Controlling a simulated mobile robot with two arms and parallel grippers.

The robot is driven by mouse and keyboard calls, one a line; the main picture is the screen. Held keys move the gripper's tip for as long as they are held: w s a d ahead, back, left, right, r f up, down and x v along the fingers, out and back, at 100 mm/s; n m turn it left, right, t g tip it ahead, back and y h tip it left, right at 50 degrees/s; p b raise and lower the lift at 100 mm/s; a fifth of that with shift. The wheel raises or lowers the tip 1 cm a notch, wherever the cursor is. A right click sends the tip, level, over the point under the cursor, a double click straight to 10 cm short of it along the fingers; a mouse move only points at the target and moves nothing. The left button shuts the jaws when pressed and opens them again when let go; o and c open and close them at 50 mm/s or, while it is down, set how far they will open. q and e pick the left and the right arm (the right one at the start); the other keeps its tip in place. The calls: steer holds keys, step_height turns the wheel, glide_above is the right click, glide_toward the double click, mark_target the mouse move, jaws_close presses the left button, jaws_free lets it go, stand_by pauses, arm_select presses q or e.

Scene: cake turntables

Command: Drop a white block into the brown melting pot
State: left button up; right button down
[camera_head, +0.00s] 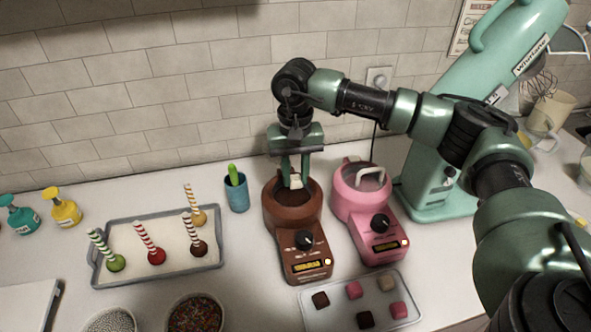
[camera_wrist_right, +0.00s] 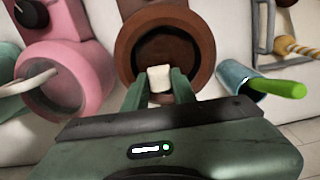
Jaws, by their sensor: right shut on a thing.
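The brown melting pot (camera_head: 273,212) stands on the counter at the middle of the head view, with its dial and display facing front. My right gripper (camera_head: 294,183) points down over the pot's opening. It is shut on a white block (camera_head: 296,181). In the right wrist view the white block (camera_wrist_right: 159,78) sits between the green fingertips, in front of the dark opening of the brown pot (camera_wrist_right: 205,55). The block's exact height over the pot is hard to tell. My left gripper is not in view.
A pink melting pot (camera_head: 349,202) stands close on the right, a blue cup (camera_head: 237,196) on the left. A tray of blocks (camera_head: 337,313) lies in front. A cake-pop tray (camera_head: 160,273) is at left. A green mixer (camera_head: 440,165) stands behind at right.

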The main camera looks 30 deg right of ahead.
mark_target(296, 184)
steer(key=c, duration=1.1)
jaws_free()
steer(key=shift+o, duration=0.2)
steer(key=shift+r, duration=0.1)
steer(key=shift+r, duration=0.35)
step_height(296, 184, up, 7)
steer(key=b, duration=0.2)
